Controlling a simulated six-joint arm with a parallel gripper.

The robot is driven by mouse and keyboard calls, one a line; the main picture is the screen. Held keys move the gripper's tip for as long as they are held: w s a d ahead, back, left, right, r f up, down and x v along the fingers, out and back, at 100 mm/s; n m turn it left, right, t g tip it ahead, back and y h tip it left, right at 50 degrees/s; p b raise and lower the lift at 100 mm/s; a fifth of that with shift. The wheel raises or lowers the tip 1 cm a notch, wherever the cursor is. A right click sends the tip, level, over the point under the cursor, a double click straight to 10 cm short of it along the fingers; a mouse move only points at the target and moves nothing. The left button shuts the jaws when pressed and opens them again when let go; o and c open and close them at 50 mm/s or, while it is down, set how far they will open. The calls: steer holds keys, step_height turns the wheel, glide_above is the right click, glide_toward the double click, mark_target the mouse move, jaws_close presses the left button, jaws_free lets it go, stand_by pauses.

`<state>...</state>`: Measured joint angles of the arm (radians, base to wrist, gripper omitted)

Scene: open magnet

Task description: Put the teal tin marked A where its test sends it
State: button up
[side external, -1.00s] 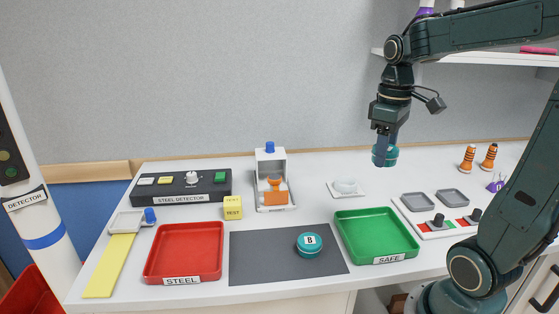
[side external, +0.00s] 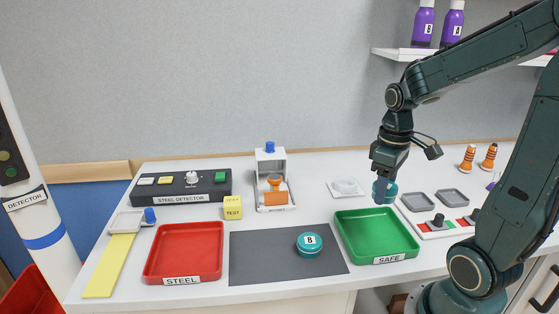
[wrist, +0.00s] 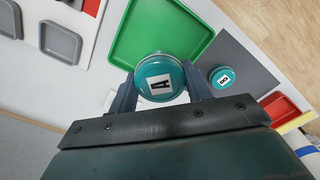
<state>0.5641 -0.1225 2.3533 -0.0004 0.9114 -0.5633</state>
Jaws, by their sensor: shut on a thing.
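The teal tin marked A (wrist: 160,80) is between the fingers of my gripper (wrist: 160,95) in the wrist view, its label facing the camera. In the side view my gripper (side external: 384,190) is shut on this tin (side external: 391,192), just behind the back right corner of the green tray marked SAFE (side external: 378,256). The tin seems to be held a little above the table. The green tray looks empty. The red tray marked STEEL (side external: 184,278) stands at the left and is empty. The steel detector (side external: 180,187) is at the back left.
A second teal tin, marked B (side external: 309,247), sits on the dark mat (side external: 260,270) between the trays. A yellow TEST block (side external: 232,208) and a white stand with an orange part (side external: 272,180) are behind the mat. Grey dishes (side external: 418,202) lie right of my gripper.

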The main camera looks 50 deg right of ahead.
glide_above(375, 238)
step_height(375, 238, down, 8)
steer(key=shift+a, duration=0.1)
stand_by(0.3)
steer(key=shift+f, duration=1.9)
steer(key=shift+f, duration=0.2)
steer(key=o, duration=1)
steer(key=shift+r, duration=0.2)
steer(key=shift+r, duration=6)
